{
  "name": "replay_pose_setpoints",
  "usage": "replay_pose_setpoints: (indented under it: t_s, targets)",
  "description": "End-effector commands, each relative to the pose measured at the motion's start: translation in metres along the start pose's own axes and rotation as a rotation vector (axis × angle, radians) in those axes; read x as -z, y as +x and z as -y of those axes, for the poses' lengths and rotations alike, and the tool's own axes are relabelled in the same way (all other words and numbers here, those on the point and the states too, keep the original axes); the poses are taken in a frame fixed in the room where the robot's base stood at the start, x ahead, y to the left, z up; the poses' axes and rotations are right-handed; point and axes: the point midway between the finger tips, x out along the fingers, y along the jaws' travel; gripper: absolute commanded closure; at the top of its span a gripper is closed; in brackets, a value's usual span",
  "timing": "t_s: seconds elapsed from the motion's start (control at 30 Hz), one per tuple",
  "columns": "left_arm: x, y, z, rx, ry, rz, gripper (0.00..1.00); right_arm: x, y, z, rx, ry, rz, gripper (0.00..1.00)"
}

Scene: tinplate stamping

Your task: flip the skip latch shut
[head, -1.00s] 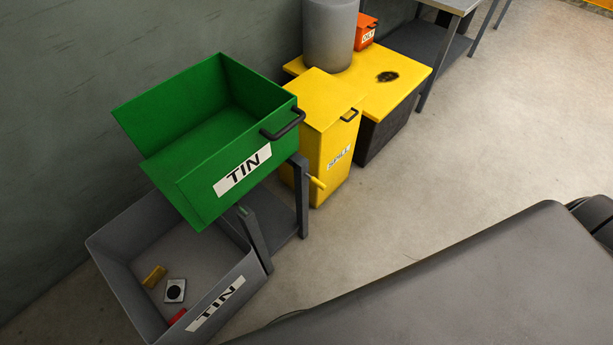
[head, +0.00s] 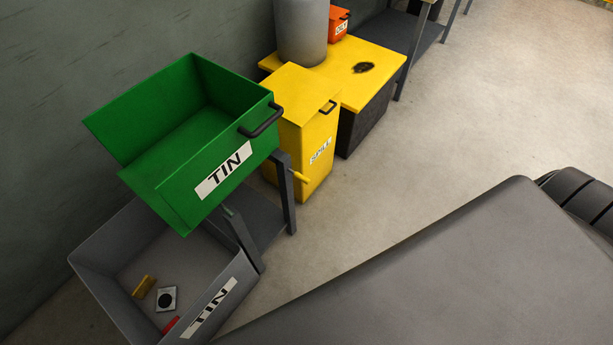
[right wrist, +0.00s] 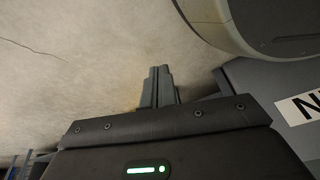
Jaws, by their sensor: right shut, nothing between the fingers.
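The green skip (head: 190,130), marked TIN, sits tilted on a dark grey stand (head: 287,205) in the head view. Its open mouth leans to the left over a grey bin. A small yellow lever (head: 299,176), which looks like the latch, sticks out at the top of the stand's right post. It is in front of the yellow spill cabinet and partly merges with it. My right gripper (right wrist: 158,72) shows only in the right wrist view. It is shut and empty, over bare floor. My left gripper is in neither view.
The grey TIN bin (head: 101,277) below holds a few small pieces. The yellow spill cabinet (head: 312,135) stands behind the stand, near a grey drum (head: 301,30). A grey labelled wall (right wrist: 262,88) is at right in the wrist view.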

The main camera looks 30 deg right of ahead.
Motion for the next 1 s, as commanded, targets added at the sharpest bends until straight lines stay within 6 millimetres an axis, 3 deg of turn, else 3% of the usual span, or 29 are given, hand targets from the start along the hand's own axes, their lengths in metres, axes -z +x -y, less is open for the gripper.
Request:
replay_pose_setpoints:
  t_s: [0.03, 0.13, 0.27, 0.3, 0.4, 0.5, 0.6, 0.63, 0.67, 1.0]
  targets:
    - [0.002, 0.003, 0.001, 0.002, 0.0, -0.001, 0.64, 0.042, -0.001, -0.009, 0.017, 0.026, -0.088, 1.0]
    - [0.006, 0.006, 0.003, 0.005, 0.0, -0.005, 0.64, 0.126, -0.021, -0.025, 0.073, 0.073, -0.272, 1.0]
    - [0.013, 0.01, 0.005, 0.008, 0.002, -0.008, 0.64, 0.229, -0.072, -0.045, 0.151, 0.092, -0.508, 1.0]
    - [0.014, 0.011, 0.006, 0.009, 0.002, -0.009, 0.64, 0.258, -0.093, -0.051, 0.177, 0.087, -0.578, 1.0]
    - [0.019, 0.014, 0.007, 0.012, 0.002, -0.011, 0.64, 0.319, -0.153, -0.061, 0.239, 0.051, -0.74, 1.0]
    - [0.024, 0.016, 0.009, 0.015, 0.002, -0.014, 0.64, 0.361, -0.214, -0.064, 0.294, -0.01, -0.873, 1.0]
    - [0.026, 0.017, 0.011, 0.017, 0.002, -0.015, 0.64, 0.386, -0.265, -0.062, 0.338, -0.079, -0.963, 1.0]
    - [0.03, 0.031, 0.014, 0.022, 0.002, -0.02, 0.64, 0.381, -0.251, -0.061, 0.343, -0.079, -0.962, 1.0]
    - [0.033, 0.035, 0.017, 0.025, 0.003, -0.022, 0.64, 0.38, -0.248, -0.061, 0.347, -0.085, -0.967, 1.0]
    - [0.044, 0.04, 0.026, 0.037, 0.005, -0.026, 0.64, 0.385, -0.257, -0.058, 0.364, -0.119, -0.999, 1.0]
